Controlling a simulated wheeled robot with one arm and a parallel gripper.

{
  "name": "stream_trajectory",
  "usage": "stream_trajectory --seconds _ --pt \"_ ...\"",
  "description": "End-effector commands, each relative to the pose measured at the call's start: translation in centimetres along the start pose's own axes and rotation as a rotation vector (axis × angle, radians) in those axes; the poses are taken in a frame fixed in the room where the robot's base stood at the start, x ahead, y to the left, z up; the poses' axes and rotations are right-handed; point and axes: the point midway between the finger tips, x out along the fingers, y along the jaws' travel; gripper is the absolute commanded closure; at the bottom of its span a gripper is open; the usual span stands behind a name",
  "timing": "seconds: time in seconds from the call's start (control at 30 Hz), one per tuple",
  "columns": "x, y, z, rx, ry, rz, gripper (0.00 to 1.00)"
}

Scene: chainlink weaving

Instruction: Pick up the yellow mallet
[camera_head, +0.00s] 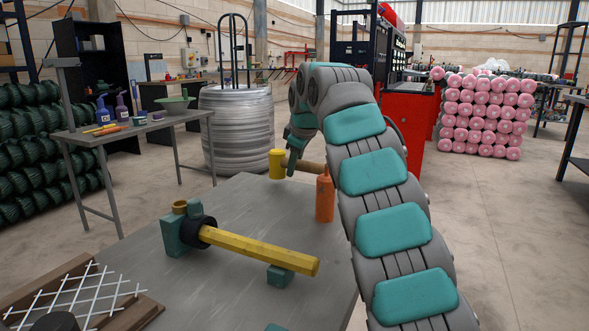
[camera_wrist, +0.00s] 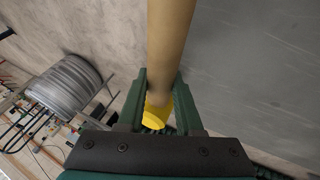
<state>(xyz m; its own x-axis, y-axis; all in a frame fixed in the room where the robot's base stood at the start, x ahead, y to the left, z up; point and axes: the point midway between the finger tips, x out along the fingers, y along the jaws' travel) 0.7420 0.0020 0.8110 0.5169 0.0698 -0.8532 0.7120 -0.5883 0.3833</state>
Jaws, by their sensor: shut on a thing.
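The yellow mallet's head (camera_head: 277,163) shows at the far edge of the grey table, left of my gripper (camera_head: 292,164). Its light wooden handle (camera_head: 312,167) points right, towards my arm. My gripper is shut on the mallet's handle close to the head. In the wrist view, the handle (camera_wrist: 168,40) runs up between the green fingers of my gripper (camera_wrist: 157,98), and the yellow head (camera_wrist: 155,115) shows between them. I cannot tell clearly whether the mallet touches the table.
An orange bottle (camera_head: 325,197) stands just in front of the handle, near my arm. A green fixture with a yellow bar (camera_head: 258,250) lies across the table (camera_head: 190,285). A wire mesh board (camera_head: 75,292) is at the front left. A wire coil (camera_head: 237,128) stands behind.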

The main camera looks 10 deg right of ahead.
Motion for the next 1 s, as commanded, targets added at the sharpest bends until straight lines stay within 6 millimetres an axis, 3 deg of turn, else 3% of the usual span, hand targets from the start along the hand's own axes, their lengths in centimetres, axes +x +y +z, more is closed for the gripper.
stream_trajectory --seconds 0.33,0.77,1.0 --pt "-1.1 0.6 -0.5 0.001 0.002 0.002 1.0" --pt "-2.6 0.6 2.8 0.004 -0.001 0.001 1.0" --pt "-4.4 0.6 6.2 0.005 -0.001 0.001 1.0"
